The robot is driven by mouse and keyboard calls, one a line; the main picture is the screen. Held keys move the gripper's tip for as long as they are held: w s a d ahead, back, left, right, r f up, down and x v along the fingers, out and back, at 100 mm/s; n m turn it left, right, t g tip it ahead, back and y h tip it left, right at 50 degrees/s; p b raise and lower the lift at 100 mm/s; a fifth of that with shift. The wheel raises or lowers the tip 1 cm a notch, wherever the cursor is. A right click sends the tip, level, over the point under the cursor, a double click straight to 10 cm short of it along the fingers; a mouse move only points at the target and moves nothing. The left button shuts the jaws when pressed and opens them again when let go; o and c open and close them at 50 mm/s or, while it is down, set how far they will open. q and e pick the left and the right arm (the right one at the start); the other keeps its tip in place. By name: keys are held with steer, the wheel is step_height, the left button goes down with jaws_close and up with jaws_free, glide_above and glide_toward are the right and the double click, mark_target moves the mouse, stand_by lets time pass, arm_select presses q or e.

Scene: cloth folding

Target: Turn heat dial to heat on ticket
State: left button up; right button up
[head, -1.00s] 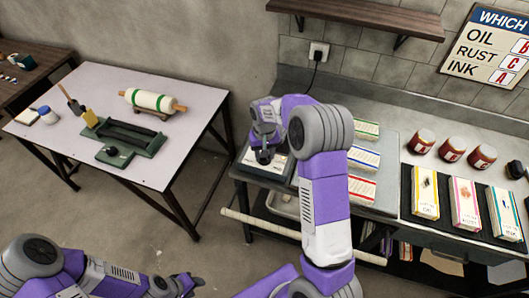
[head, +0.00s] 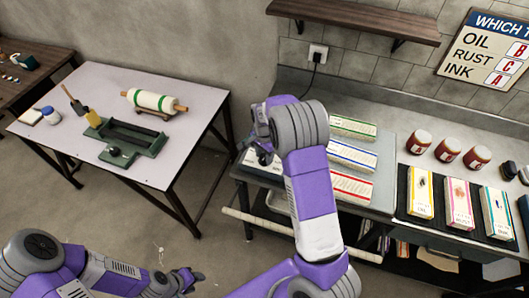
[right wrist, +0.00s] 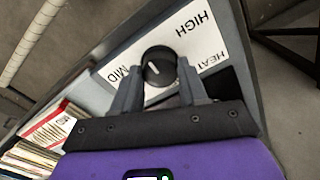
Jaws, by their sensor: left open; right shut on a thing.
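The heat dial (right wrist: 158,62) is a round black knob with a short white pointer line, on a white plate (right wrist: 200,42) marked HIGH, MID and HEAT. My right gripper (right wrist: 158,82) is shut on the dial, one finger on each side. The pointer's exact setting is hard to tell. In the head view my right gripper (head: 262,150) is at the left end of the counter, and my arm hides the dial there. My left gripper (head: 190,281) is open and empty at the lower left, above the floor. I cannot identify a ticket showing a heat setting.
Banded packets (head: 352,156) lie right of my right arm. Red-lidded jars (head: 448,150) and three boxes (head: 458,204) stand farther right. A wall sign (head: 492,50) lists OIL, RUST and INK. A white table (head: 75,95) with a green tray and roller stands left.

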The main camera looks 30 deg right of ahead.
steer(key=m+p, duration=0.2)
steer(key=m, duration=0.3)
steer(key=shift+m, duration=0.4)
stand_by(0.3)
steer(key=o, duration=1.1)
steer(key=shift+c, duration=0.2)
step_height(320, 180, up, 8)
steer(key=shift+f+p, duration=0.25)
steer(key=shift+p, duration=0.25)
